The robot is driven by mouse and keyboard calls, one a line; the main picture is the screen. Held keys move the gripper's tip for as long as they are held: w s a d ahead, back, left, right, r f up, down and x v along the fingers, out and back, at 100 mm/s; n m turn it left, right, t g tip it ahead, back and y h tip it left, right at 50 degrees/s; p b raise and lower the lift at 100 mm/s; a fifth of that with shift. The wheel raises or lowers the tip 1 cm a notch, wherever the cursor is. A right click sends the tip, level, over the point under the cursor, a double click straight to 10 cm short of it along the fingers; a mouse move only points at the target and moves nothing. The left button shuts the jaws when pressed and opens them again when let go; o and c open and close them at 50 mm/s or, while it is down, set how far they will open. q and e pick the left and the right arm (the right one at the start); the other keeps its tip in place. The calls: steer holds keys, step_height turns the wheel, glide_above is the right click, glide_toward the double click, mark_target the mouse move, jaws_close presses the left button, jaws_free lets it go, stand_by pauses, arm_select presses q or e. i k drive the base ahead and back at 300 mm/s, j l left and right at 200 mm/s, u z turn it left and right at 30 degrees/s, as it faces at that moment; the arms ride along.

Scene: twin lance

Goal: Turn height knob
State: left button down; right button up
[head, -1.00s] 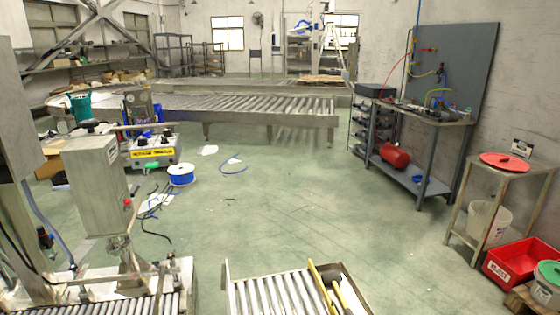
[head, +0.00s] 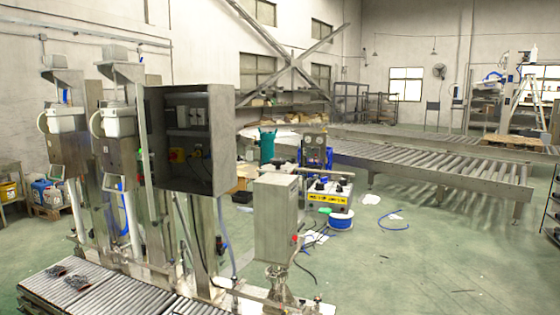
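A twin-column filling machine stands at the left in the head view, with two upright columns (head: 112,160) carrying white head units (head: 118,120). A dark control cabinet (head: 190,138) is mounted beside them. A grey steel box (head: 275,218) with a red button stands on a post at the machine's right end. I cannot make out with certainty which part is the height knob. Neither of my grippers is in view.
A roller conveyor (head: 110,300) runs along the machine's front. A yellow-labelled unit (head: 328,194) and a blue cable spool (head: 341,219) are on the floor behind, with loose cables. A long roller conveyor (head: 430,170) stands further back. The green floor (head: 430,265) at right is mostly clear.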

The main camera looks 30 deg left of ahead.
mark_target(278, 162)
steer(key=j+u, duration=0.5)
steer(key=i+j+u, duration=0.1)
steer(key=j+u, duration=0.35)
steer(key=i+j+u, duration=0.15)
steer(key=j+u, duration=0.35)
